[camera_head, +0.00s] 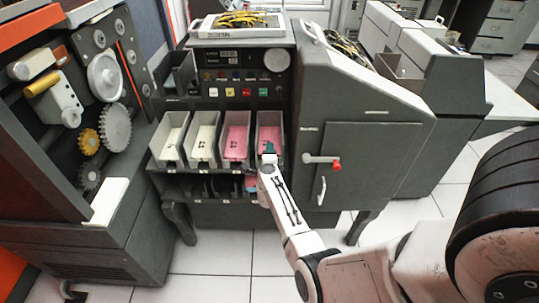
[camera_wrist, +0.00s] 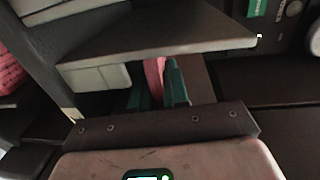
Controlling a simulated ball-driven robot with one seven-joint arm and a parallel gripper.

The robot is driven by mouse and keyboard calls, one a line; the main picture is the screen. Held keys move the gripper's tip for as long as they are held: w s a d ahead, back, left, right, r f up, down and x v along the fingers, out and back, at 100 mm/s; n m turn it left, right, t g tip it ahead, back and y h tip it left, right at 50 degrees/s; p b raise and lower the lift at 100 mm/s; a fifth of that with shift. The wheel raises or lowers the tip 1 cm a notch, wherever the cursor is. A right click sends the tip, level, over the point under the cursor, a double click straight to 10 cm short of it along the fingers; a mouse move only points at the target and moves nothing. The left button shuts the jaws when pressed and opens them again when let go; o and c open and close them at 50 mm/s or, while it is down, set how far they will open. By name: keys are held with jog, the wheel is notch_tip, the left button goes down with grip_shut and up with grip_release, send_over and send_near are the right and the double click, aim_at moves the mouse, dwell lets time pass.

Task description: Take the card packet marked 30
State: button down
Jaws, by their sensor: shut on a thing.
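My gripper (camera_head: 268,155) is at the front of the rightmost upper pocket of the dark card machine. In the wrist view its green fingers (camera_wrist: 157,88) are shut on a pink card packet (camera_wrist: 154,74), which stands edge-on between them. A dark plate of the machine hides the packet's upper part. No number can be read on it. Pink cards also lie in the rightmost upper pocket (camera_head: 270,134) and in the pocket left of it (camera_head: 236,139).
Two pockets (camera_head: 187,138) further left hold pale cards. A lower row has some pink (camera_head: 251,183) in it, close beside my arm. A door with a red-knobbed handle (camera_head: 324,160) is to the right. The tiled floor (camera_head: 232,262) in front is clear.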

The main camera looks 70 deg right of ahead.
jog(key=f+p+v, duration=0.2)
jog(key=p+v, duration=0.8)
jog(key=v, duration=1.4)
jog(key=shift+s+f, duration=0.2)
jog(key=shift+f, duration=0.1)
